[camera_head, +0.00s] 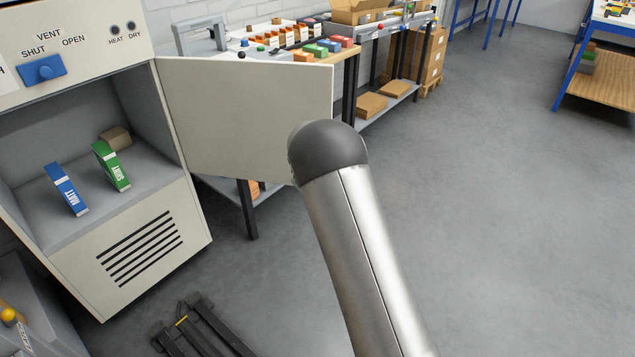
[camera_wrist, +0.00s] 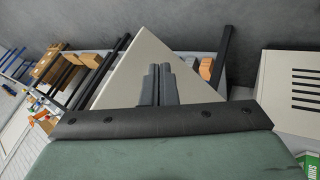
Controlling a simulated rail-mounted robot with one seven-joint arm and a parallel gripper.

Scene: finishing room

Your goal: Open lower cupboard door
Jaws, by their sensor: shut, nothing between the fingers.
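The lower cupboard door (camera_head: 250,115) is a flat pale panel. It stands swung wide open, hinged at the right side of the cupboard opening. The cupboard's inside (camera_head: 60,140) is exposed, with a blue box (camera_head: 66,189), a green box (camera_head: 111,166) and a brown block (camera_head: 116,139) on its floor. In the wrist view, my gripper (camera_wrist: 158,70) has its dark fingers together and empty, in front of the pale door panel (camera_wrist: 118,88). I cannot tell whether the fingers touch the door. In the head view my gripper is hidden; my arm covers the door's lower outer corner.
A panel with a blue vent knob (camera_head: 43,70) is above the opening, and a slotted vent panel (camera_head: 140,250) below it. A workbench (camera_head: 348,85) with colored boxes stands behind the door. Grey floor (camera_head: 500,200) at the right is clear.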

